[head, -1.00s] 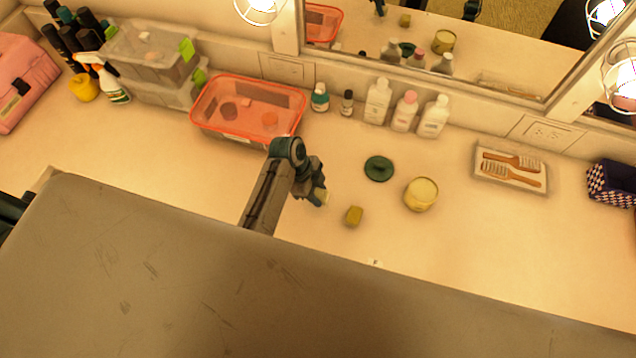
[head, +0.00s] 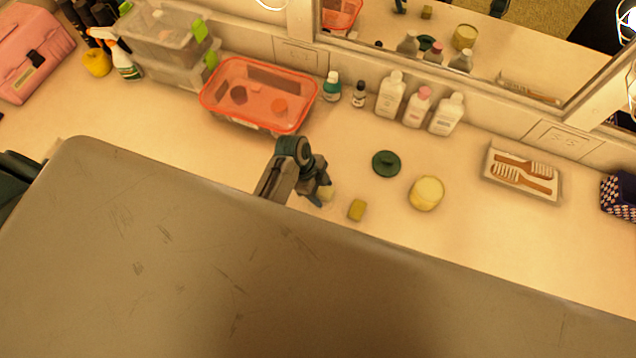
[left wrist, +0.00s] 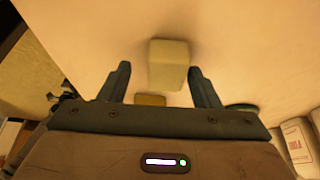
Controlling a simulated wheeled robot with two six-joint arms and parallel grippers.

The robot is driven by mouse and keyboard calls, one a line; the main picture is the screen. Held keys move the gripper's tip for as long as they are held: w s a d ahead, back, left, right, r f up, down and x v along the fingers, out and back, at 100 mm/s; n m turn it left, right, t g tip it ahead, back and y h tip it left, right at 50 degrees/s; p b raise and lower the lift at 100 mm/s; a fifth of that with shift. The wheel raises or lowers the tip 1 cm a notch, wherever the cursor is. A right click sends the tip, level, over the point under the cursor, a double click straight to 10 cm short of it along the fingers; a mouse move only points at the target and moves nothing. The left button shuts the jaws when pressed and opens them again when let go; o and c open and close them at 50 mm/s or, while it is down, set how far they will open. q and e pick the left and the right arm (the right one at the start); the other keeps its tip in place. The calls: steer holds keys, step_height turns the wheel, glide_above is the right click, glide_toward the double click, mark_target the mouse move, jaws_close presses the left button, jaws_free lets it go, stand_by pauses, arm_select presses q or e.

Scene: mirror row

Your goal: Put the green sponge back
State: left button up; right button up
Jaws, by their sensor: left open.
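A small olive-green block, which looks like the green sponge (head: 356,209), lies on the counter. A paler, cream-coloured block (head: 327,193) is to its left, at my left gripper (head: 322,197). In the left wrist view the pale block (left wrist: 168,65) shows between the two open fingers, with a gap to the left finger; whether the right finger touches it I cannot tell. A round yellow-topped tub (head: 426,193) and a dark green lid (head: 386,163) stand apart to the right. My right gripper is not in view.
An orange-rimmed clear box (head: 258,97) stands behind my left gripper. Several bottles (head: 418,107) line the mirror wall. A tray with brushes (head: 522,172) is at the right. A large grey scratched surface (head: 200,260) fills the foreground and hides part of my arm.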

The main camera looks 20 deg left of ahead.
arm_select(q)
steer(key=shift+w+a+r, duration=0.1)
steer(key=shift+a+r, duration=0.1)
steer(key=shift+r, duration=0.05)
steer(key=b+v, duration=0.3)
steer(key=v, duration=0.8)
steer(key=shift+b, duration=0.4)
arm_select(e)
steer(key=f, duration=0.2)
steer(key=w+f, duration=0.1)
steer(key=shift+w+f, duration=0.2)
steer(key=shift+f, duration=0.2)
arm_select(q)
steer(key=shift+r, duration=0.15)
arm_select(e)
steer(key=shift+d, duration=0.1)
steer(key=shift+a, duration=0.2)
